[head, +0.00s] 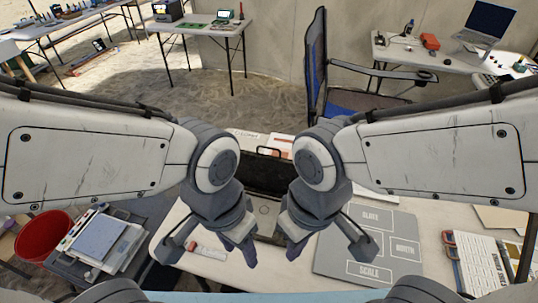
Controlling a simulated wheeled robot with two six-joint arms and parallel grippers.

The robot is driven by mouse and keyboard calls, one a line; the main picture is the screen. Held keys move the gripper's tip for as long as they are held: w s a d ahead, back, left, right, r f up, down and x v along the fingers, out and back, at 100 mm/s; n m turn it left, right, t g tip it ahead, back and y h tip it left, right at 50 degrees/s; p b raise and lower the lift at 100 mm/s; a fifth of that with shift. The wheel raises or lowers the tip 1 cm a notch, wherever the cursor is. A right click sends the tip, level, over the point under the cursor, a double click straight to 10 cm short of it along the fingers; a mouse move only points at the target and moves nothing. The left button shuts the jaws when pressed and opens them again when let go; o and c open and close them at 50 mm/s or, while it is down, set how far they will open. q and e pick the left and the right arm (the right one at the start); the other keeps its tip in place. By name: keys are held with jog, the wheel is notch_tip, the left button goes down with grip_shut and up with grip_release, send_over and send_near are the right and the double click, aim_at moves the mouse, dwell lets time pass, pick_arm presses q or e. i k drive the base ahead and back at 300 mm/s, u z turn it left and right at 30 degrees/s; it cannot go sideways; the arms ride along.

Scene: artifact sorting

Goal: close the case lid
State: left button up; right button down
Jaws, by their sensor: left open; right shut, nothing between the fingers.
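The black case (264,209) stands open on the pale table between my two arms. Its dark lid (266,172) is raised at the far side, with a handle at its upper edge. My wrists hide both sides of the case. My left gripper (240,240) is at the case's left near side, open and empty. My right gripper (298,240) is at its right near side, shut with nothing in it. I cannot tell whether either gripper touches the case.
A grey labelled board (338,262) lies right of the case, close to my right gripper. A small red-and-white item (207,251) lies near my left gripper.

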aim_at(271, 176)
jog(key=u, duration=1)
jog(key=k, duration=1.3)
jog(key=u, duration=1.05)
jog(key=i, duration=0.75)
jog(key=z, duration=0.5)
jog(key=i, duration=0.85)
jog(key=z, duration=1.2)
jog(key=i, duration=0.55)
jog(key=z, duration=0.5)
